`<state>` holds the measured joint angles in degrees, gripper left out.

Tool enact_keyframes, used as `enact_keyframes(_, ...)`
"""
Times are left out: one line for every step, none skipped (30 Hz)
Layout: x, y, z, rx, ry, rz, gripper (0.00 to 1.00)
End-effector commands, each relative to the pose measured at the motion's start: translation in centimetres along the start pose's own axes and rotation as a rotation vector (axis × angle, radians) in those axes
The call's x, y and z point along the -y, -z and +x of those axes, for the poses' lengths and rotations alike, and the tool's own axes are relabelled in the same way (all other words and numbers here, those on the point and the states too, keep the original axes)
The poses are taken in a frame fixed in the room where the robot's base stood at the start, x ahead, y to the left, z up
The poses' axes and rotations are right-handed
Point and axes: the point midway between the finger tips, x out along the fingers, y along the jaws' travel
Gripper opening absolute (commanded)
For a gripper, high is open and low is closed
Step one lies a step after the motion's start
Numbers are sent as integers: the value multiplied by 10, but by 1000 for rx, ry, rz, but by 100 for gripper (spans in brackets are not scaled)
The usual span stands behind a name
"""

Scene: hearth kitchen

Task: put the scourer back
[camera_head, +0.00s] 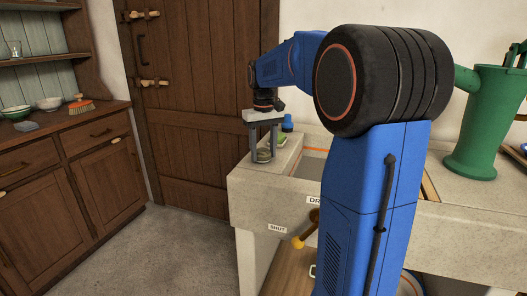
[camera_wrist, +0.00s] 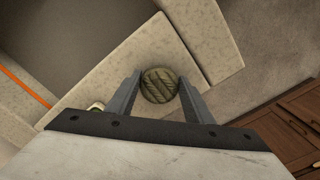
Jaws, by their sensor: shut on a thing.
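The scourer (camera_wrist: 159,86) is a round, olive-green pad with a ridged top. In the wrist view it sits between the two fingers of my gripper (camera_wrist: 158,90), which are shut on it. In the head view my gripper (camera_head: 263,157) points down over the left end of the pale stone sink's ledge (camera_head: 246,172), with the scourer small and partly hidden between the fingers. I cannot tell whether the scourer touches the ledge. No separate holder for it is clearly seen.
A blue-topped item (camera_head: 288,123) and a green item (camera_head: 283,139) stand close behind my gripper. The basin, with an orange line (camera_head: 314,151), lies to the right. A green pump (camera_head: 478,130) stands far right. A wooden dresser (camera_head: 62,165) is left, across open floor.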

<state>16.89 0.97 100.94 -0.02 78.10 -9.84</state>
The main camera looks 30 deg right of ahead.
Motion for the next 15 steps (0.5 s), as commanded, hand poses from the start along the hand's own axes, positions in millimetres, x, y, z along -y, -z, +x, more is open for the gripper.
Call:
enact_keyframes(0, 0, 0, -1, 0, 0, 22)
enact_keyframes(0, 0, 0, -1, 0, 0, 22)
enact_keyframes(0, 0, 0, -1, 0, 0, 22)
enact_keyframes(0, 0, 0, 0, 0, 0, 22)
enact_keyframes(0, 0, 0, -1, 0, 0, 22)
enact_keyframes(0, 0, 0, 0, 0, 0, 22)
enact_keyframes(0, 0, 1, 0, 0, 0, 22)
enact_keyframes(0, 0, 2, 0, 0, 0, 22)
enact_keyframes(0, 0, 2, 0, 0, 0, 52)
enact_keyframes(0, 0, 2, 0, 0, 0, 59)
enact_keyframes(0, 0, 2, 0, 0, 0, 66)
enact_keyframes(0, 0, 2, 0, 0, 0, 66)
enact_keyframes(0, 0, 2, 0, 0, 0, 66)
enact_keyframes(0, 0, 2, 0, 0, 0, 66)
enact_keyframes(0, 0, 2, 0, 0, 0, 66)
